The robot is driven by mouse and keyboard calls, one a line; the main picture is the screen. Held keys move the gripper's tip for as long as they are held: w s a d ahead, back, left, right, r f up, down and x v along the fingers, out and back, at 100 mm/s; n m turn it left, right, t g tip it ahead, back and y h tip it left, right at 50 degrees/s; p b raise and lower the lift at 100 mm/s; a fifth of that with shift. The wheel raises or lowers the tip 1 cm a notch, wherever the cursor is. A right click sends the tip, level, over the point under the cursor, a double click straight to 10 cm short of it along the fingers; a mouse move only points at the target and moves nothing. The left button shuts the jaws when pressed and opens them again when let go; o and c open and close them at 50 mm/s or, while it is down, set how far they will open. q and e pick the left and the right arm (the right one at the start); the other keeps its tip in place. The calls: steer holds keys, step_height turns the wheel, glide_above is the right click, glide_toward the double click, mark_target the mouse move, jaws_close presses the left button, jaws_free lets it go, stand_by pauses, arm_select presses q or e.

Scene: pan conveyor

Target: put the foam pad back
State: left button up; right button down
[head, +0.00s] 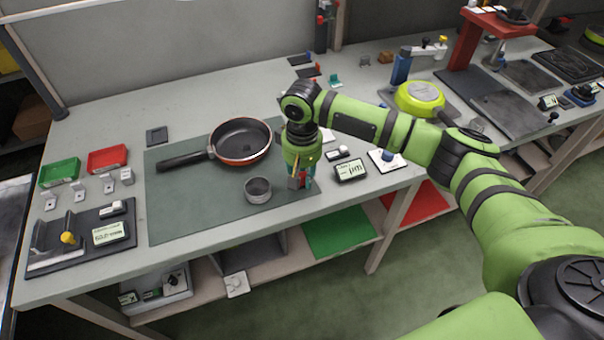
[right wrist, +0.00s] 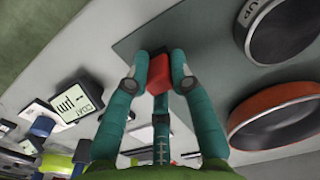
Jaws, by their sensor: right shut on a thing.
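My right gripper (head: 300,181) reaches down over the right front part of the grey-green mat (head: 190,215). Its fingers are shut on a small red block with a darker grey face, which looks like the foam pad (head: 293,183). In the right wrist view the pad (right wrist: 158,73) sits between the two teal fingertips (right wrist: 158,80). I cannot tell whether the pad touches the mat. My left gripper is not in view.
A grey metal cup (head: 258,191) stands just left of the gripper. An orange-rimmed pan (head: 242,142) lies behind it on the mat. A coating gauge (head: 350,171) stands to the right. Red (head: 107,158) and green trays (head: 60,172) are at the left. The mat's left front is clear.

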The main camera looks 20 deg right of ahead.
mark_target(302, 174)
steer(key=c, duration=1.1)
jaws_free()
steer(key=shift+f, duration=0.1)
step_height(302, 174, up, 12)
steer(key=shift+r+b, duration=0.2)
steer(key=shift+b, duration=0.4)
